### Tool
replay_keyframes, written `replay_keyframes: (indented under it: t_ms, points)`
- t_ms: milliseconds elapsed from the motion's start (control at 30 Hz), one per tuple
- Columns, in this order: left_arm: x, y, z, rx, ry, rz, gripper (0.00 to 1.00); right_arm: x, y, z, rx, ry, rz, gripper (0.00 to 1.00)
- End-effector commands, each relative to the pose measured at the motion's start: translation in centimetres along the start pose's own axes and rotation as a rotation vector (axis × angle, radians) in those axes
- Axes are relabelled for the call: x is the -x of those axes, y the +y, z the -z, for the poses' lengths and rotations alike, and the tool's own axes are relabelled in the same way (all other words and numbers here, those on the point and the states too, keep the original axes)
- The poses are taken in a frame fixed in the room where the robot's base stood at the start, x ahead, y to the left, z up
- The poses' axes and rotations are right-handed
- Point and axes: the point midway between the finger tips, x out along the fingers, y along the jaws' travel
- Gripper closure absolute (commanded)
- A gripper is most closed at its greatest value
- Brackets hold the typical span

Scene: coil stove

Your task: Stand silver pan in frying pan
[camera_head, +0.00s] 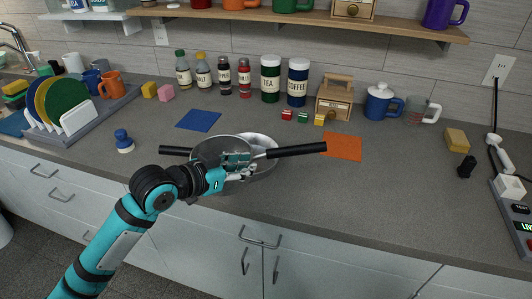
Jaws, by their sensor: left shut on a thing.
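The silver pan (208,150) shows as a tilted grey disc, with a black handle (297,150) pointing right. My left gripper (240,163) is shut on it near where the handle joins. Behind and below it is the frying pan (266,168), with a shiny interior and a black handle (175,151) pointing left. The silver pan overlaps the left part of the frying pan in the picture. The gripper and the silver pan hide much of the frying pan, and I cannot tell whether the two pans touch. My right gripper is out of view.
Canisters (297,85), a wooden box (334,100) and a blue pot (379,103) stand along the wall. A dish rack (75,126) is at left.

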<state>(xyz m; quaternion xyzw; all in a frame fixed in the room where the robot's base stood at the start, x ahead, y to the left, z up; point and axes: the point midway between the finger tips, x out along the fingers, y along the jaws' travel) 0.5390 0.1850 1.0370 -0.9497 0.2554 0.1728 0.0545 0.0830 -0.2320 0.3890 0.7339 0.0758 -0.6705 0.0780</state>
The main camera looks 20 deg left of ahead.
Motion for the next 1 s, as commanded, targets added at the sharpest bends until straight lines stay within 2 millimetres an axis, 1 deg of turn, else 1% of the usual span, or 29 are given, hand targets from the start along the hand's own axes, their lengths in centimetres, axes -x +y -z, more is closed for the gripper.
replay_keyframes:
  t_ms: [33, 167, 300, 400, 500, 600, 733, 933, 1000]
  points:
    - [-1.1, -0.6, 1.0, 0.002, 0.01, 0.002, 1.0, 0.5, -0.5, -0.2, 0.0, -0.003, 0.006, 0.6]
    - [-4.0, -1.7, 1.8, 0.002, 0.01, 0.001, 1.0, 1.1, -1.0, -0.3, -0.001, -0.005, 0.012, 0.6]
    - [-7.2, -3.0, 2.6, 0.002, 0.01, 0.0, 1.0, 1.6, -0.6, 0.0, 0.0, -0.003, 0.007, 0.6]
    - [-9.1, -3.8, 3.1, 0.0, 0.009, 0.0, 1.0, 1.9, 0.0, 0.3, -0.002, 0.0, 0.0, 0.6]
    - [-10.4, -4.3, 3.3, -0.001, 0.009, 0.001, 1.0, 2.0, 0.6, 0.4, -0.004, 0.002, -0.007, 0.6]
    - [-11.2, -4.7, 3.4, -0.002, 0.007, 0.001, 1.0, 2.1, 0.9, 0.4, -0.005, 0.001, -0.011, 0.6]
    - [-11.6, -4.7, 3.0, -0.002, 0.006, 0.0, 1.0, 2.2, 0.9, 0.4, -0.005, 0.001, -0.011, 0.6]
    - [-12.4, -4.7, 0.6, 0.001, 0.004, 0.0, 1.0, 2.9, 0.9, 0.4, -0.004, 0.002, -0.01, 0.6]
    - [-12.6, -4.7, 0.1, -0.001, 0.006, 0.001, 1.0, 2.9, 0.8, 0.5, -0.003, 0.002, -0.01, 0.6]
